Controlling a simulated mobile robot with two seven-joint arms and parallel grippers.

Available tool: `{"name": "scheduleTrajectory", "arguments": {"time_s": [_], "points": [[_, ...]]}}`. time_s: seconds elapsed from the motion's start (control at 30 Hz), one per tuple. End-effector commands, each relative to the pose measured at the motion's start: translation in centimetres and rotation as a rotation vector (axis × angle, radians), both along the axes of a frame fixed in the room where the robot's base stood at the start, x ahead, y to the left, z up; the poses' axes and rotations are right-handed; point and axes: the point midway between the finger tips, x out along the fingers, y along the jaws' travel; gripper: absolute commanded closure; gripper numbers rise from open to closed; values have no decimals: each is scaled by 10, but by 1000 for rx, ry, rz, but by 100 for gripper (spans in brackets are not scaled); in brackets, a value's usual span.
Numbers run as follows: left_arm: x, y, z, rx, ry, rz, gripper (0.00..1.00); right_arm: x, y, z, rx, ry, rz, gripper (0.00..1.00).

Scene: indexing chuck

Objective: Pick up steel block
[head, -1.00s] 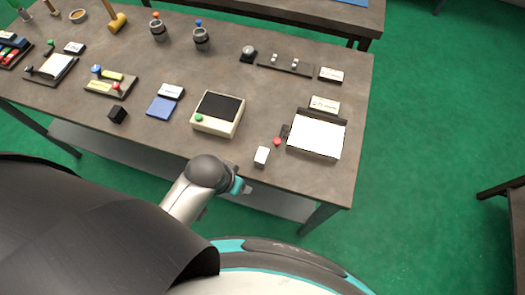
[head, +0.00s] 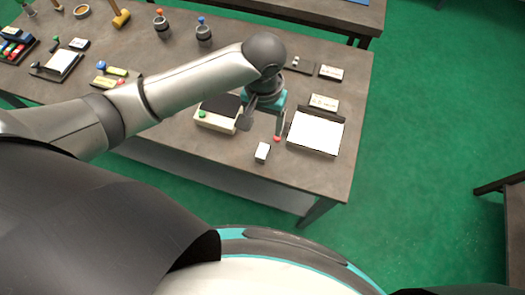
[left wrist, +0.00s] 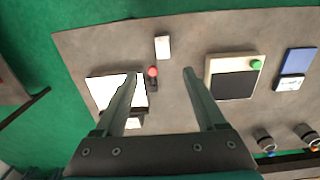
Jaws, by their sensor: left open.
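A small pale block (head: 262,152), which I take for the steel block, stands on the grey table near its front edge. It also shows in the left wrist view (left wrist: 162,46), beyond the fingertips and roughly centred between them. My left gripper (head: 262,124) is open and empty, pointing down above the table just behind the block, apart from it. In the left wrist view its two fingers (left wrist: 160,76) are spread wide. My right gripper is not in view.
A red-knobbed lever (left wrist: 153,73) and a white panel (head: 316,134) lie right of the block in the head view. A cream box with a dark screen and green button (head: 210,118) stands to the left. The table's front edge is close.

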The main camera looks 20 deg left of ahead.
Motion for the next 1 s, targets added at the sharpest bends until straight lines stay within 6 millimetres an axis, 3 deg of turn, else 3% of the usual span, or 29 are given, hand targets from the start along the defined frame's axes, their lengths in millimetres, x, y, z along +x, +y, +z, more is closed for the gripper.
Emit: {"name": "scheduleTrajectory", "arguments": {"time_s": [0.17,0.5,0.8,1.0], "points": [[2,4,-13,14,10,17,28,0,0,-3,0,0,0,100],[2,4,-83,13,7,15,28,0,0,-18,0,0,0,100],[1,3,-106,11,6,13,28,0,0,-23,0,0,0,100],[-1,5,-137,13,7,14,28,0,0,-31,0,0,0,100]]}}
